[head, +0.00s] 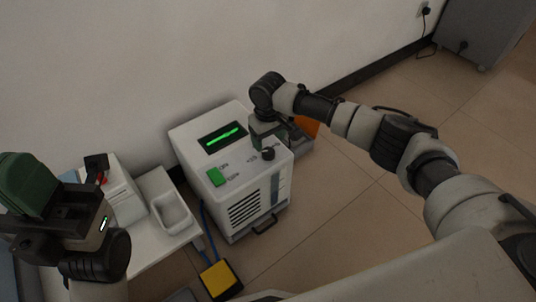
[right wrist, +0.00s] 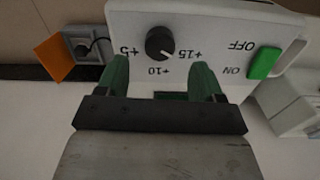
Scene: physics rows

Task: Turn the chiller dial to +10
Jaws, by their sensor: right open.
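The chiller (head: 240,195) is a white box on the floor by the wall, with a lit green display and a green ON/OFF switch. Its black dial (head: 267,154) is on the top panel; it also shows in the right wrist view (right wrist: 160,43). There its pale mark points lower right, toward +15, with +10 below and +5 at left. My right gripper (right wrist: 161,72) is open, its green fingers short of the dial, one toward each side, with nothing between them. My left gripper (head: 35,185) is at the far left, away from the chiller; its jaw gap is unclear.
A white table (head: 150,240) with a tray (head: 170,213) and a small white device (head: 122,195) stands left of the chiller. A yellow-topped box (head: 219,278) with a blue cable is on the floor. An orange item (head: 308,126) is behind the chiller.

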